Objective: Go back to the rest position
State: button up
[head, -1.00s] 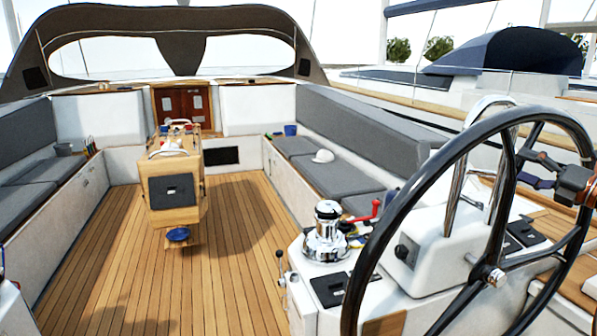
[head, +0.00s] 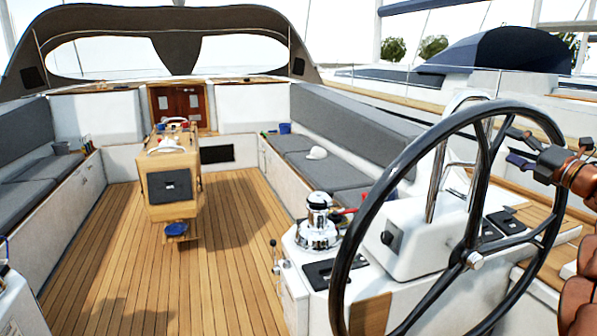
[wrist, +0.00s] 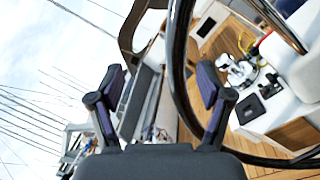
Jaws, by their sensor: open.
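My gripper (head: 521,149) is at the right of the head view, beside the upper right of the steering wheel's rim. My copper-coloured arm enters from the right edge behind it. In the wrist view my gripper (wrist: 160,92) has its two dark fingers spread wide, with nothing between them. The black steering wheel (head: 337,270) shows in the wrist view as a dark curved rim (wrist: 179,60) close beyond the fingers. I cannot tell whether the gripper touches the rim.
The chrome winch (head: 318,222) stands on the white console left of the wheel. A white cap (head: 316,153) lies on the right bench. The teak deck (head: 120,270) around the table is clear.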

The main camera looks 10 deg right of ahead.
jog(key=w+r+m+h, duration=0.4)
jog(key=r+m+h, duration=0.1)
jog(key=m+h, duration=0.65)
jog(key=s+a+f+m+g+y, duration=0.1)
jog(key=s+a+f+m+g, duration=0.65)
jog(key=a+f, duration=0.5)
jog(key=s+a+f+m+g+y, duration=0.1)
jog(key=s+a+f+m+g, duration=0.6)
jog(key=a+f, duration=0.5)
jog(key=s+a+f+m+g+y+b, duration=0.1)
jog(key=s+a+f+g+y, duration=0.2)
jog(key=s+a+f, duration=0.7)
jog(key=s+a+y, duration=0.1)
jog(key=s+a, duration=0.2)
jog(key=shift+s+f, duration=0.2)
jog(key=s+a+f+g, duration=0.1)
jog(key=s+a, duration=0.2)
jog(key=s, duration=0.1)
jog(key=s+a+f+g+y, duration=0.1)
jog(key=s+a, duration=0.2)
jog(key=s, duration=0.1)
jog(key=s+a+f+g+y, duration=0.1)
jog(key=s+a, duration=0.2)
jog(key=s, duration=0.1)
jog(key=shift+s+f+g, duration=0.2)
jog(key=shift+s+g, duration=0.15)
jog(key=shift+c, duration=0.2)
